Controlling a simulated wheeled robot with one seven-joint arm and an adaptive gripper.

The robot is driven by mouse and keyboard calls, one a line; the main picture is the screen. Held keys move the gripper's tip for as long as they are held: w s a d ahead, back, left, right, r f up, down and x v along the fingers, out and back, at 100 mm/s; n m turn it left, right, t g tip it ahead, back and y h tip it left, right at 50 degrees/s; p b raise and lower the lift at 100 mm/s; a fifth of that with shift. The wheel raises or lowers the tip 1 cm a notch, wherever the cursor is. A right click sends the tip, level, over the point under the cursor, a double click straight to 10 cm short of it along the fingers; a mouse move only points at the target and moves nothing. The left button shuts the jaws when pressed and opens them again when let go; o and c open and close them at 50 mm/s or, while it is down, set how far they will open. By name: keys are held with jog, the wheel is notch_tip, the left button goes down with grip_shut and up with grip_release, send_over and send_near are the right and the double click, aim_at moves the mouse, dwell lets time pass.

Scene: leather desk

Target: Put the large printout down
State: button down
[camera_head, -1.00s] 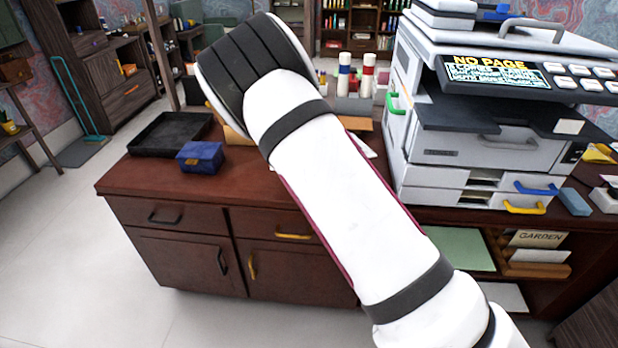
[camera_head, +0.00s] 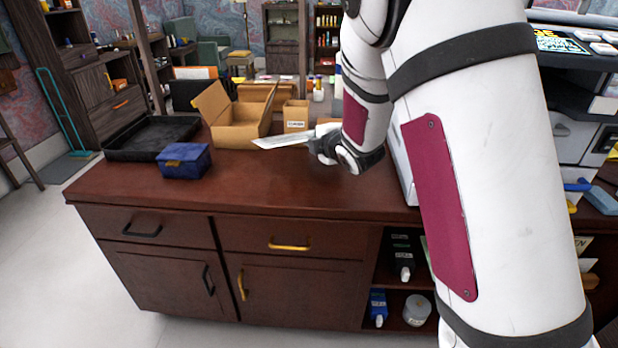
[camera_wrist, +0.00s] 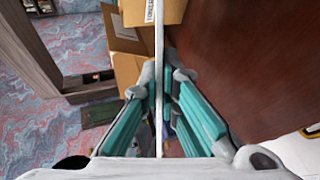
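My gripper (camera_head: 315,147) is shut on a thin white sheet, the printout (camera_head: 282,142), and holds it above the desk top, in front of the cardboard boxes. In the head view the sheet is seen at a slant and points left from the fingers. In the wrist view the printout (camera_wrist: 159,60) is seen edge-on as a thin pale strip between the teal-padded fingers (camera_wrist: 165,90). Its printed face cannot be made out. The dark red-brown desk top (camera_head: 250,185) lies below, and the sheet appears clear of it.
A black tray (camera_head: 112,140) and a blue box (camera_head: 184,161) stand on the desk's left. An open cardboard box (camera_head: 238,130) and a small labelled carton (camera_head: 296,114) stand behind the sheet. The printer (camera_head: 575,105) is at right. The desk's front middle is clear.

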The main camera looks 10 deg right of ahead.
notch_tip(320, 180, down, 6)
jog(key=b, duration=0.3)
jog(key=shift+f+b, duration=1.15)
jog(key=shift+b, duration=0.2)
jog(key=c, duration=2)
grip_release()
jog(key=shift+o, duration=0.2)
jog(key=a+p+v, duration=0.1)
jog(key=v, duration=0.7)
jog(key=shift+d, duration=0.5)
